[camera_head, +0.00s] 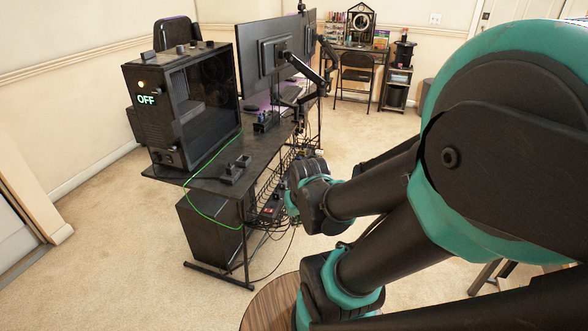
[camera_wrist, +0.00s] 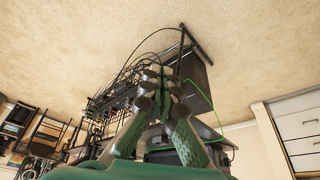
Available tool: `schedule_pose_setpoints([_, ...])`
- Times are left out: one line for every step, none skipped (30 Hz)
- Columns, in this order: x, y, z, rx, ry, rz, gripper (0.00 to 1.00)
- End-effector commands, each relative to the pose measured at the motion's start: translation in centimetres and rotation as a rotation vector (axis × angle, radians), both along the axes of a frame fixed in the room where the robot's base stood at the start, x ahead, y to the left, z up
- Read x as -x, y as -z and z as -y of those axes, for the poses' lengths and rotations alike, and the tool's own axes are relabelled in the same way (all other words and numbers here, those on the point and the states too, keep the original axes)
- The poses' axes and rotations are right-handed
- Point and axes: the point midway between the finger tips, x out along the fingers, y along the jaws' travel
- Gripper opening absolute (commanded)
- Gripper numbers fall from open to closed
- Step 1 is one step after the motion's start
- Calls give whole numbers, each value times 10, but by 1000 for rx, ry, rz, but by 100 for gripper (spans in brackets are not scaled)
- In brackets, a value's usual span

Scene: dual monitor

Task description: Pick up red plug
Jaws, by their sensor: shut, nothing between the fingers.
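No plug can be made out clearly as the red plug. A small reddish patch (camera_head: 268,213) shows on a dark item in the wire tray under the desk in the head view, too small to identify. My gripper (camera_wrist: 159,73) shows in the wrist view with its fingertips together and nothing between them. It points toward the desk's underside and cables, and it is apart from them as far as I can tell. In the head view my arm reaches in from the right; its end is by the desk's side, and the fingers cannot be made out there.
A black desk (camera_head: 207,180) carries a PC case (camera_head: 190,105) marked OFF and large monitors (camera_head: 275,55). A green cable (camera_head: 187,196) hangs over its edge. A wire tray (camera_head: 285,170) and loose cables are below. A round wooden top (camera_head: 268,308) stands in front. Carpet at left is clear.

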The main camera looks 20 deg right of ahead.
Motion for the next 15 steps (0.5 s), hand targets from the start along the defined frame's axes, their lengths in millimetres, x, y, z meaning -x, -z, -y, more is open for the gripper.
schedule_pose_setpoints([0,0,0,0,0,0,5])
schedule_pose_setpoints([-1,0,0,0,1,0,9])
schedule_pose_setpoints([-3,-1,0,0,3,0,14])
schedule_pose_setpoints([-6,-3,1,0,8,0,17])
schedule_pose_setpoints([-11,-5,1,1,12,-1,21])
schedule_pose_setpoints([-19,-8,3,1,21,-1,26])
schedule_pose_setpoints([-26,-11,4,0,29,-2,30])
schedule_pose_setpoints([-35,-15,5,1,39,-2,34])
schedule_pose_setpoints([-49,-20,7,0,56,-3,38])
schedule_pose_setpoints([-60,-24,9,1,68,-3,42])
schedule_pose_setpoints([-72,-28,11,0,83,-4,46])
schedule_pose_setpoints([-88,-32,13,2,100,-5,51])
schedule_pose_setpoints([-101,-35,15,1,115,-5,53])
schedule_pose_setpoints([-113,-38,17,2,130,-5,53])
schedule_pose_setpoints([-129,-42,20,1,149,-7,53])
